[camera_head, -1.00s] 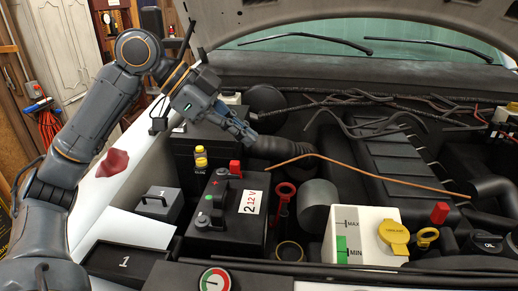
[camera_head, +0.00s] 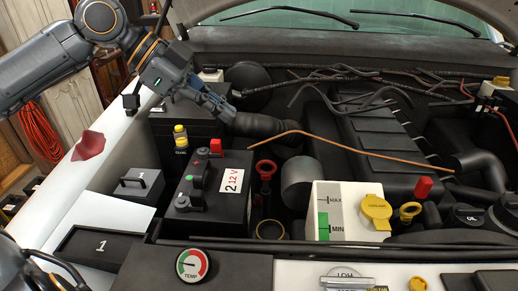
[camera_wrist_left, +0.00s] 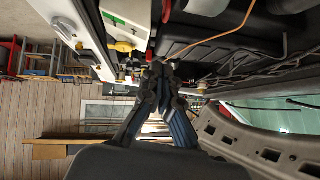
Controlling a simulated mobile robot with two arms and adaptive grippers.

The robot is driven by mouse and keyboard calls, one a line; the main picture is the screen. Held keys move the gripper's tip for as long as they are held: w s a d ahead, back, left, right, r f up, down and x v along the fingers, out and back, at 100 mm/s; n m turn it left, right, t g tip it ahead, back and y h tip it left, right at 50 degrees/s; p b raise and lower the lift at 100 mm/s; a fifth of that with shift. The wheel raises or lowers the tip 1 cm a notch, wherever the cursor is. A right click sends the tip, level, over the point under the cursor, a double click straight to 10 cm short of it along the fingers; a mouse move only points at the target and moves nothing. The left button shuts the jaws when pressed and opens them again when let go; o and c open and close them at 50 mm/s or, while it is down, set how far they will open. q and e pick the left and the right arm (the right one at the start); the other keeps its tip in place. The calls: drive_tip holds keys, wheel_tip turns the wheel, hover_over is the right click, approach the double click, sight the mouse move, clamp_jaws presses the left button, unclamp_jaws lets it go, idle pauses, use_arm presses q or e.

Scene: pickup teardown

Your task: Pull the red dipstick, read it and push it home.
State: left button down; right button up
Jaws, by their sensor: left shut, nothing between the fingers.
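The red dipstick (camera_head: 265,168) has a red ring handle. It stands in the engine bay just right of the 12 V battery (camera_head: 215,190), with its stem going down out of sight. My left gripper (camera_head: 232,117) is shut and empty, up and left of the ring and apart from it, over the black ribbed hose. In the left wrist view my left fingers (camera_wrist_left: 162,72) are together with nothing visible between them. I cannot pick out the dipstick there.
A white reservoir (camera_head: 347,215) with a yellow cap (camera_head: 376,208) stands right of the dipstick. A yellow ring handle (camera_head: 409,211) is beside it. A copper-coloured rod (camera_head: 350,151) crosses the bay behind. A temperature gauge (camera_head: 193,265) sits at the front edge.

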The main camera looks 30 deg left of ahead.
use_arm(q)
drive_tip(key=p+x, duration=0.2)
drive_tip(key=x, duration=0.7)
drive_tip(key=p, duration=0.1)
hover_over(267, 175)
drive_tip(key=s+a, duration=0.1)
drive_tip(key=a, duration=0.1)
wheel_tip(267, 175, down, 4)
drive_tip(key=shift+d+f, duration=0.1)
drive_tip(key=shift+f, duration=0.05)
wheel_tip(267, 175, down, 5)
drive_tip(key=b, duration=0.3)
drive_tip(key=shift+s+r, duration=0.1)
drive_tip(key=shift+r, duration=0.1)
drive_tip(key=shift+s, duration=0.15)
